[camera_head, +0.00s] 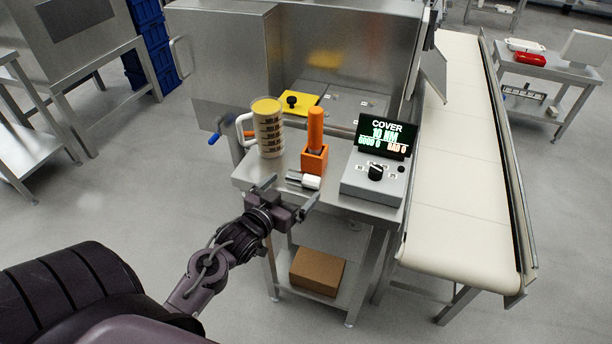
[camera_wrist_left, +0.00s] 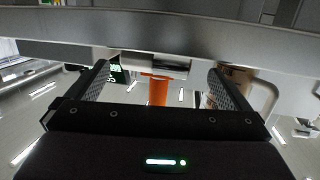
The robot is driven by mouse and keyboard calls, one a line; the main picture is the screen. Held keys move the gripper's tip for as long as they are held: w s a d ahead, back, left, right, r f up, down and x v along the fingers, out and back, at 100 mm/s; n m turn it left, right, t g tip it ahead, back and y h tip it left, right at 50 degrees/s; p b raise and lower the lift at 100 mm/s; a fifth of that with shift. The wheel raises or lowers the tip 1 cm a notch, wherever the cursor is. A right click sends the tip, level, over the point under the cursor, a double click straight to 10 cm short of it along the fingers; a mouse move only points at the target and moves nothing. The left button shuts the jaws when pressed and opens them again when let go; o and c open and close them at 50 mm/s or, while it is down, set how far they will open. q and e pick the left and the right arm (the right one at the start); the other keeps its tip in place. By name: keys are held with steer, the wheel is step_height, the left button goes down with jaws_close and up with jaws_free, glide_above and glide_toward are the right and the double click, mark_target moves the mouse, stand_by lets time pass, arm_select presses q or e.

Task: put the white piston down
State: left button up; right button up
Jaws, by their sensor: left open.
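The white piston (camera_head: 312,182), a small white cylinder with a metal rod on its left, lies on its side near the front edge of the steel table (camera_head: 345,200), just in front of the orange block (camera_head: 314,160). My left gripper (camera_head: 290,192) is open and empty at the table's front edge, close in front of the piston and apart from it. In the left wrist view the open fingers (camera_wrist_left: 158,85) frame the orange handle (camera_wrist_left: 157,92); the piston is hard to make out there. My right gripper is not in view.
A measuring jug (camera_head: 269,135) with yellow contents stands left of the orange block. A control box (camera_head: 374,180) with a lit display (camera_head: 386,134) stands to the right. A conveyor (camera_head: 455,150) runs along the right. A cardboard box (camera_head: 317,271) sits on the lower shelf.

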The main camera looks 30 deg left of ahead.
mark_target(303, 179)
arm_select(q)
steer(key=w, duration=0.3)
steer(key=w+p, duration=0.1)
steer(key=w, duration=0.2)
steer(key=shift+d+f, duration=0.1)
steer(key=shift+f, duration=0.1)
steer(key=shift+w+f, duration=0.1)
steer(key=shift+w, duration=0.4)
steer(key=shift+c, duration=0.8)
steer(key=c, duration=0.9)
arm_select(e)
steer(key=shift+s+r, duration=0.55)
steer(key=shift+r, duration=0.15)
arm_select(q)
step_height(303, 179, up, 20)
steer(key=s+d+f+h, duration=0.1)
steer(key=s+d+f, duration=0.2)
steer(key=d, duration=0.3)
steer(key=s+d+f, duration=0.3)
steer(key=d+f, duration=0.1)
steer(key=d, duration=0.2)
steer(key=s+f, duration=0.1)
steer(key=s, duration=0.2)
steer(key=s+d+f, duration=0.1)
steer(key=s+f, duration=0.1)
steer(key=s, duration=0.2)
steer(key=s+d+f, duration=0.1)
steer(key=s, duration=0.3)
steer(key=shift+f, duration=0.25)
